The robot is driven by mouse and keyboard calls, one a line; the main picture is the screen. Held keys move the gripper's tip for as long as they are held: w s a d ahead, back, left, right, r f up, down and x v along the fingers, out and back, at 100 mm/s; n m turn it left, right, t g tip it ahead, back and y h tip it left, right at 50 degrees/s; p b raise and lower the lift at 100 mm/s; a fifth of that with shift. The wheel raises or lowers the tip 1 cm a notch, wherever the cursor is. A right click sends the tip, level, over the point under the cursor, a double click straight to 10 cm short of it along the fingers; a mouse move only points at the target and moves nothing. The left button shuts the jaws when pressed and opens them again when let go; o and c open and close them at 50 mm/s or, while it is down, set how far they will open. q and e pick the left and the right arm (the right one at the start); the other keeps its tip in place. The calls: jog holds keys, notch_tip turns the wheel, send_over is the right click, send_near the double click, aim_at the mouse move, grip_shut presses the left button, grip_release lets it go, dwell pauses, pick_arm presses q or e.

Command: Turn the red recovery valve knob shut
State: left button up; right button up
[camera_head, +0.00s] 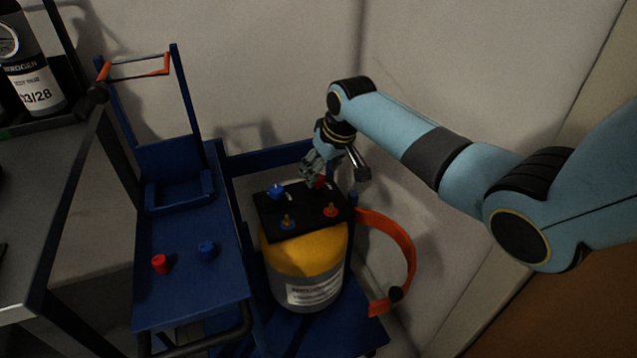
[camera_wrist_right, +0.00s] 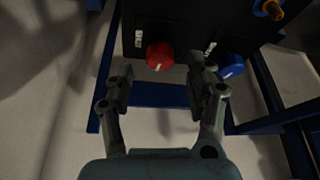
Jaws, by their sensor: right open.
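The red valve knob (camera_wrist_right: 159,56) is on the black panel (camera_wrist_right: 180,20), and a white mark is beside it. My right gripper (camera_wrist_right: 160,84) is open in the right wrist view, with the red knob just beyond and between its fingertips. I see no contact, and the exact gap cannot be told. In the head view my right gripper (camera_head: 314,176) hangs over the far right part of the panel (camera_head: 268,222) and hides most of the red knob (camera_head: 321,184). My left gripper is not in view.
A blue knob (camera_wrist_right: 230,65) is close beside my right finger. Two smaller valves, one blue (camera_head: 287,224) and one orange-red (camera_head: 331,211), stand nearer on the panel. The panel sits above a yellow cylinder (camera_head: 300,258). An orange strap (camera_head: 408,250) loops out on the right.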

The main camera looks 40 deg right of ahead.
aim_at(318, 181)
jog(key=shift+b+x, duration=0.5)
jog(key=shift+x, duration=1)
